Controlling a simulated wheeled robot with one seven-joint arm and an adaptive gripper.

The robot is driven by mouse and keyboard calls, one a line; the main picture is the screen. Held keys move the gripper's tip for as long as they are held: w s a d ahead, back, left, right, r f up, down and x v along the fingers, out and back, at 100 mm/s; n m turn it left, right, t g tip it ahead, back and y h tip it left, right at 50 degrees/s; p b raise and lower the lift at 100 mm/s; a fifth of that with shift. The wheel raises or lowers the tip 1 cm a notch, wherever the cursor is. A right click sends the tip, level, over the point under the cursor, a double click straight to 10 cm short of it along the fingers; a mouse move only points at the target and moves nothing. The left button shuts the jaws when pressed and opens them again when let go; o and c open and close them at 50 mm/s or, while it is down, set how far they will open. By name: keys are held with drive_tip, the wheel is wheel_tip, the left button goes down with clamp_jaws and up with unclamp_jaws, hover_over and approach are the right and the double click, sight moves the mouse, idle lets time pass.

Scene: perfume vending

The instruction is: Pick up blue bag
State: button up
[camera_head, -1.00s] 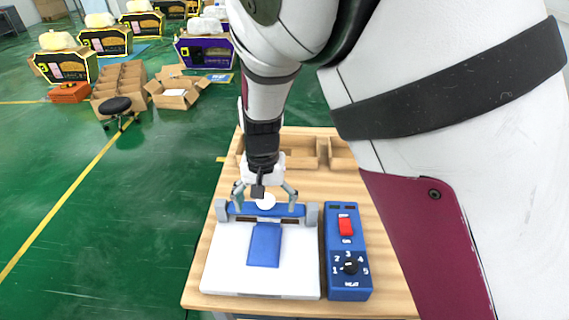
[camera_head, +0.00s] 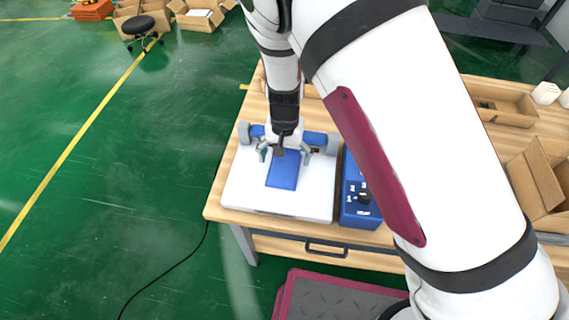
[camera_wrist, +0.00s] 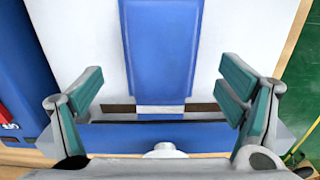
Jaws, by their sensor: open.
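The blue bag (camera_head: 283,170) lies flat on the white plate of the sealing machine (camera_head: 250,185) on the wooden table. In the wrist view the blue bag (camera_wrist: 160,50) runs from the top edge down to the machine's blue bar (camera_wrist: 160,135), and its lower end lies at a slot there. My gripper (camera_head: 289,153) is over the bar end of the bag, pointing down. In the wrist view my gripper (camera_wrist: 160,88) is open, with one teal-padded finger on each side of the bag and a gap to both edges. The height between fingers and bag is hard to tell.
A blue control box (camera_head: 360,195) with a dial stands right of the machine, close to my arm. A stool (camera_head: 138,27) stands on the green floor.

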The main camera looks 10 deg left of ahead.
sight(286, 160)
drive_tip(key=shift+f, duration=1.4)
drive_tip(key=shift+c, duration=0.5)
drive_tip(key=c, duration=1.2)
drive_tip(key=shift+r, duration=0.1)
